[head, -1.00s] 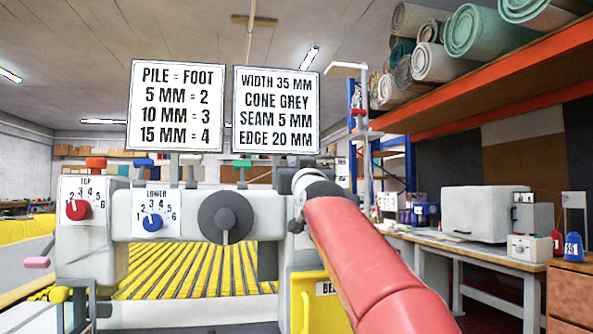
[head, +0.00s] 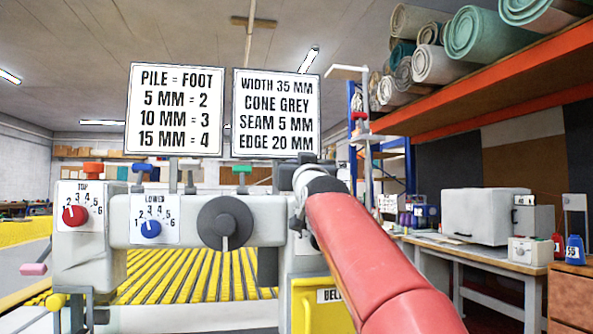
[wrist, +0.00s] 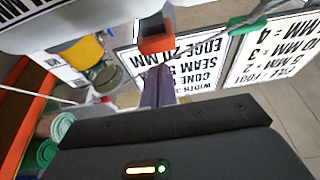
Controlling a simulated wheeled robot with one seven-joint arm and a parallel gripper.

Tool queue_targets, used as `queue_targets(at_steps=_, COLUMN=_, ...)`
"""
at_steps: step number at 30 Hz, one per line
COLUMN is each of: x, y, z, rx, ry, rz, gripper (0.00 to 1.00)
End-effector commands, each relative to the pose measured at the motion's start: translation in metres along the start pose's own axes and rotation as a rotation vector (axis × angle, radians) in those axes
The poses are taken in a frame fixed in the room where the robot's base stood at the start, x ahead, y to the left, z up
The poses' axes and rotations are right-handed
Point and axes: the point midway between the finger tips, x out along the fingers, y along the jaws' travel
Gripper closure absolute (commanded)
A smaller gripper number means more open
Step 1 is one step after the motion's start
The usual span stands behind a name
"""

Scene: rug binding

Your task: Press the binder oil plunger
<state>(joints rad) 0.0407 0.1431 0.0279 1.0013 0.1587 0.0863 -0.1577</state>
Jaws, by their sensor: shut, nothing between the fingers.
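The binder, a pale grey machine (head: 270,208), stands in front of me. Capped stems rise along its top: red (head: 94,168), blue (head: 143,165) and green (head: 241,165). The green cap also shows in the upside-down wrist view (wrist: 249,22). There, an orange-red block (wrist: 156,42) sits at the machine's edge, just beyond my gripper (wrist: 158,72); I cannot tell whether they touch. No label marks any of these as the oil plunger. My gripper is shut and empty. In the head view my red arm hides it and what lies behind.
Two white signs (head: 175,110) (head: 277,112) stand above the machine. Its front has a red dial (head: 75,215), a blue dial (head: 151,229) and a grey handwheel (head: 225,224). A workbench (head: 480,258) and a shelf of rolled rugs (head: 470,90) are at the right.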

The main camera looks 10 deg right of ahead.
Motion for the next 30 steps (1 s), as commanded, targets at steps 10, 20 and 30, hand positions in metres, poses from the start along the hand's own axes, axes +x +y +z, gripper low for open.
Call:
queue_targets(at_steps=10, x=-0.065, y=0.000, z=-0.002, rx=0.000, ry=0.010, rz=0.001, gripper=1.00)
queue_targets(at_steps=20, x=-0.100, y=0.000, z=-0.007, rx=0.000, ry=0.011, rz=0.000, gripper=1.00)
queue_targets(at_steps=30, x=-0.102, y=0.000, z=-0.008, rx=0.000, ry=0.011, rz=0.000, gripper=1.00)
